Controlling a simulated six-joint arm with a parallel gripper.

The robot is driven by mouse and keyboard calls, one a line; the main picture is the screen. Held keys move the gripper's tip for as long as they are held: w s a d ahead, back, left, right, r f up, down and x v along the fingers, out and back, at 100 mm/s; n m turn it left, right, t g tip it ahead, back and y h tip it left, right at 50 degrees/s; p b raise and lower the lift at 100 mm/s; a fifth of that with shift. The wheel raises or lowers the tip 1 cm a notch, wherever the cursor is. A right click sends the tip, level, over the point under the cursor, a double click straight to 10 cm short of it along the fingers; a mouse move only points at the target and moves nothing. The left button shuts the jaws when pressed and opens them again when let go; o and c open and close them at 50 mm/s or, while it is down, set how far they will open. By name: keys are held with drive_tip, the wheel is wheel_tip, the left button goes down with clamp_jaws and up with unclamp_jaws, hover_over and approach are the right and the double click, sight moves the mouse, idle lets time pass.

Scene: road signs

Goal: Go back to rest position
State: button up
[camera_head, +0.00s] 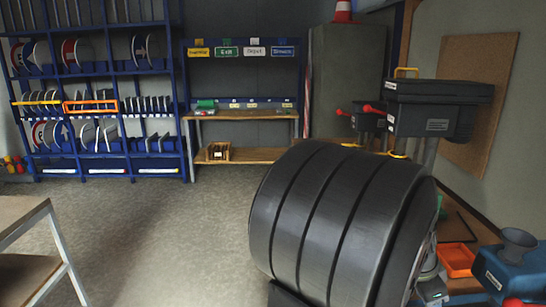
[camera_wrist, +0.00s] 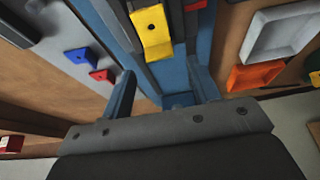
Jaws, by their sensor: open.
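My gripper (camera_wrist: 162,74) shows in the wrist view with its two dark blue fingers spread apart and nothing between them. Beyond the fingers is a blue and grey machine part with a yellow tab (camera_wrist: 152,32) on it. I cannot tell how far the fingertips are from it. No gripper fingers can be made out in the head view, where the middle of the near bench is hidden.
A blue rack (camera_head: 90,60) with round signs stands at the back left. A low wooden bench (camera_head: 240,114) is at the back. Dark grey machines (camera_head: 430,120) and an orange tray (camera_head: 456,260) are on the right. The floor (camera_head: 160,230) at centre left is clear.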

drive_tip(key=x, duration=0.4)
drive_tip(key=shift+d+f, duration=0.1)
drive_tip(key=shift+f, duration=0.25)
wheel_tip(320, 180, up, 3)
drive_tip(key=shift+f, duration=0.2)
drive_tip(key=shift+r, duration=0.45)
